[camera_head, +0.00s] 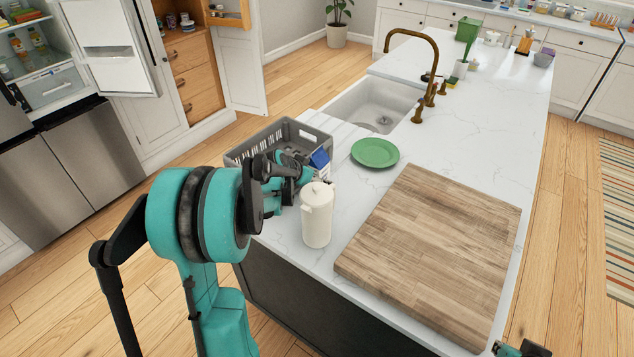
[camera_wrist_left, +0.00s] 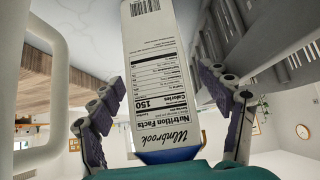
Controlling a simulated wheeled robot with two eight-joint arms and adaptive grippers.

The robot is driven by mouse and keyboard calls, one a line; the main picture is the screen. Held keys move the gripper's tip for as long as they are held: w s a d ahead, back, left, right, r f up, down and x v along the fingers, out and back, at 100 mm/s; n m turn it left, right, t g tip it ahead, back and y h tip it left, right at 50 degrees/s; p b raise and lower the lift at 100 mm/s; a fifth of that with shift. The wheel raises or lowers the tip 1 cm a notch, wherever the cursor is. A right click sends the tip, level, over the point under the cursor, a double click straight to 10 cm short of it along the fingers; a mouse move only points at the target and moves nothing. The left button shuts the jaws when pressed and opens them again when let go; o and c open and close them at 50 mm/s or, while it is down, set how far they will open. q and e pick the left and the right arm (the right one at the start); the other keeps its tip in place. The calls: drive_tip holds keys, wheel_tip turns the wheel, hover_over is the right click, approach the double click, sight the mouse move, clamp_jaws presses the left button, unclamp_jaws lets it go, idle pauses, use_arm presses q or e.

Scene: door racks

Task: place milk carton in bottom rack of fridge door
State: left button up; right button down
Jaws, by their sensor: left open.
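The milk carton (camera_head: 319,160), white with a blue top, stands upright on the white counter beside the grey crate, partly hidden by my left gripper (camera_head: 297,176). In the left wrist view the carton (camera_wrist_left: 158,70), with its printed nutrition label, sits between the spread fingers of my left gripper (camera_wrist_left: 163,100). A gap shows on both sides, so the gripper is open around it. The open fridge door (camera_head: 108,68) is at the upper left, with white racks on its inner side. A small part of my right gripper (camera_head: 520,349) shows at the bottom right; its fingers are unclear.
A cream lidded jar (camera_head: 317,218) stands close in front of the carton. The grey crate (camera_head: 248,155) is just behind it. A green plate (camera_head: 375,153) and a large wooden board (camera_head: 435,250) lie to the right. Open floor lies between counter and fridge.

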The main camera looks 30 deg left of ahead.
use_arm(q)
drive_tip(key=shift+x, duration=0.8)
clamp_jaws()
